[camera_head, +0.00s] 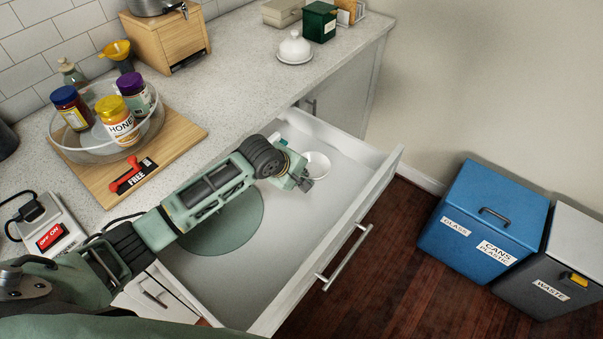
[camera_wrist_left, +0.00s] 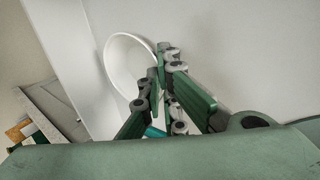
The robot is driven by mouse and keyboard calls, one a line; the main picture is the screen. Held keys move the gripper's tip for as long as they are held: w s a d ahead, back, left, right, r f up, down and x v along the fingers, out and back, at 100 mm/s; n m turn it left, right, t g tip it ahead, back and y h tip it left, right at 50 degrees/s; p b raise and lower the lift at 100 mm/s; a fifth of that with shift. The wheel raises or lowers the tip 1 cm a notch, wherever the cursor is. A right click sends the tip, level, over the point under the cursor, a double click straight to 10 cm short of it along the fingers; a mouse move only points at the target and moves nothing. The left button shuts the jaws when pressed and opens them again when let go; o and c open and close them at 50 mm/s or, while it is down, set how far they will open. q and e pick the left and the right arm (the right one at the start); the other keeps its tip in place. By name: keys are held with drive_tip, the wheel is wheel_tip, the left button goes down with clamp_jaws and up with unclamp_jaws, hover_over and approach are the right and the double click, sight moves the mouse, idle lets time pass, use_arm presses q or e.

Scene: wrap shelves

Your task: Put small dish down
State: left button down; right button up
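The small dish (camera_head: 318,164) is a white, round, open bowl over the far part of the open drawer (camera_head: 300,237). It shows tilted in the left wrist view (camera_wrist_left: 125,62), with its rim against my fingers. My left gripper (camera_head: 304,183) reaches down into the drawer from the left. Its jointed green fingers (camera_wrist_left: 157,80) are close together at the dish's rim, one on either side, and look shut on it. Part of the rim is hidden behind the fingers. Whether the dish touches the drawer floor cannot be told. My right gripper is not in view.
A flat green disc (camera_head: 228,226) lies in the drawer under my left arm. The drawer's front and sides stand up as low walls. The counter holds a glass bowl of jars (camera_head: 95,150) and a white lidded dish (camera_head: 294,48). Bins (camera_head: 485,215) stand at right.

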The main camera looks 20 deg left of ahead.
use_arm(q)
drive_tip(key=shift+f, duration=0.1)
drive_tip(key=c, duration=2.3)
unclamp_jaws()
drive_tip(key=shift+o, duration=0.2)
drive_tip(key=shift+r, duration=0.2)
drive_tip(key=v, duration=1.2)
drive_tip(key=shift+s+f, duration=0.1)
drive_tip(key=shift+f, duration=0.05)
